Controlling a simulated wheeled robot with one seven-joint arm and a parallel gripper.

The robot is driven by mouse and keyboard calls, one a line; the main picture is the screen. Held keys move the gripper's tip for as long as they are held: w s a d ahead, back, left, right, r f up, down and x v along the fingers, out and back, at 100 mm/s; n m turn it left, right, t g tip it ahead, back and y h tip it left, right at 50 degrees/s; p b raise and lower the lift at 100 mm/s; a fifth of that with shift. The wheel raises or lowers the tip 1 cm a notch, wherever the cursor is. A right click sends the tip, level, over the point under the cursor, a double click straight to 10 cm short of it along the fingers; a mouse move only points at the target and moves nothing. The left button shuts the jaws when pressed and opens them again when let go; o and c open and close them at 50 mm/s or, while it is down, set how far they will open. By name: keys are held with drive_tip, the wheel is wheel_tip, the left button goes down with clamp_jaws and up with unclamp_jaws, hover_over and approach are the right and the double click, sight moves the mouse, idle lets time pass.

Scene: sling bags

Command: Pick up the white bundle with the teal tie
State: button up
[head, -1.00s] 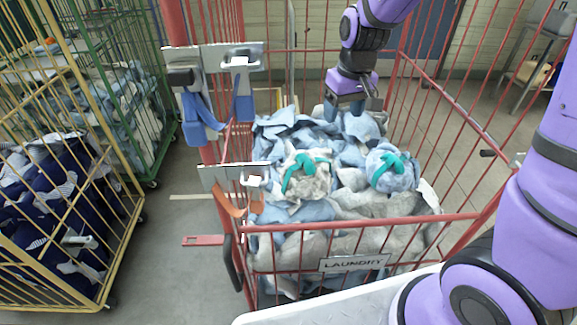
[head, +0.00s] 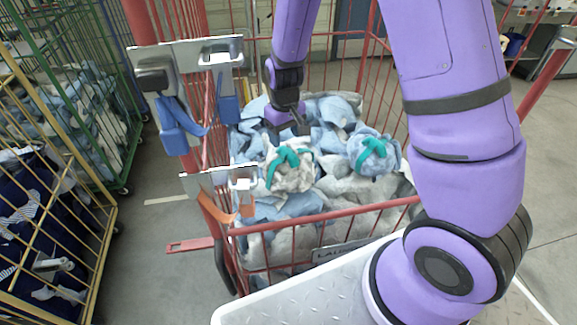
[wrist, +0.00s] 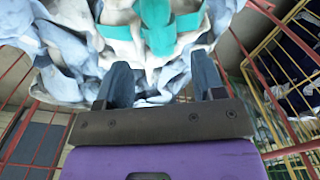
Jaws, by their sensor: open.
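My gripper (head: 291,127) is just behind the bundle, pointing down. In the wrist view its two dark fingers (wrist: 162,76) are apart, with the bundle just beyond their tips. I see nothing held. Whether the tips touch cloth is unclear.
A light blue bundle (head: 372,155) with a teal tie lies to the right. Red cart bars (head: 330,218) surround the pile, with metal latch plates and blue straps (head: 180,122) at its left. Yellow and green cages (head: 70,200) stand farther left.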

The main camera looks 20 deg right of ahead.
sight(285, 148)
drive_tip(key=shift+f, duration=2.65)
drive_tip(key=shift+a, duration=0.1)
clamp_jaws()
